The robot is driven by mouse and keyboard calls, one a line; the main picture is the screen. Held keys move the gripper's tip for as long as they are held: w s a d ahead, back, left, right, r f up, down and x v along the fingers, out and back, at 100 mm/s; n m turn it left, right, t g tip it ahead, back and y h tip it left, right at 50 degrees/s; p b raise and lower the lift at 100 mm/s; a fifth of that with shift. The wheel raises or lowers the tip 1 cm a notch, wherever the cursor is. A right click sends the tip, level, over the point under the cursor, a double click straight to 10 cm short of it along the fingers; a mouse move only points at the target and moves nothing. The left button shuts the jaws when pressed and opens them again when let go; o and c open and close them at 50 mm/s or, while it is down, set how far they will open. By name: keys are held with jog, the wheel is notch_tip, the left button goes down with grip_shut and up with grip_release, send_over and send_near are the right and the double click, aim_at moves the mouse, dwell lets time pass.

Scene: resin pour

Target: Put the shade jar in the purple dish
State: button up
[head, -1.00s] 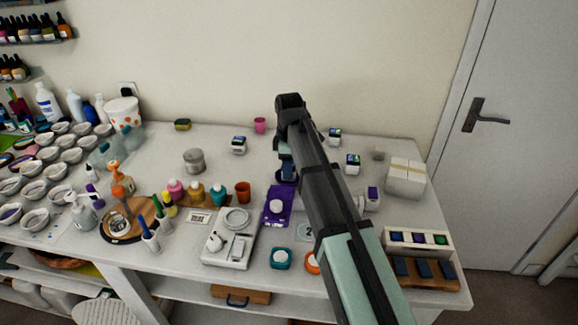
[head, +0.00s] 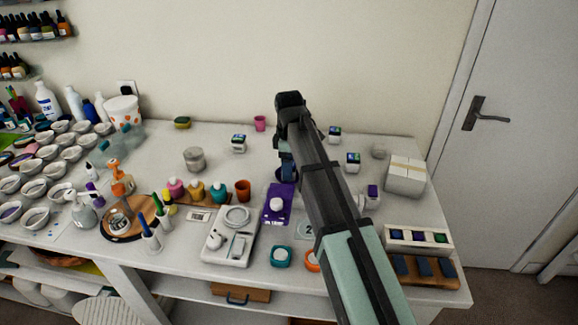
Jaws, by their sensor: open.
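A flat purple piece with white lettering (head: 273,216) lies mid-bench, with a small round white item (head: 277,204) on it. I cannot tell whether this piece is the purple dish. Small white jars with coloured tops stand at the back left (head: 239,143), the back right (head: 334,133), right of my arm (head: 353,162) and lower right (head: 372,196). I cannot tell which is the shade jar. My gripper (head: 287,178) is open, pointing down just behind the white item; its fingertips are hard to make out. My arm hides part of the bench.
A teal-rimmed dish (head: 281,257) and an orange-rimmed one (head: 312,261), partly behind my arm, are at the front edge. A white scale (head: 231,247) is left of them. An orange cup (head: 243,190) stands behind it. A white box (head: 405,176) is at right.

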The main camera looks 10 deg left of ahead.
notch_tip(320, 180, up, 12)
dwell(0.5)
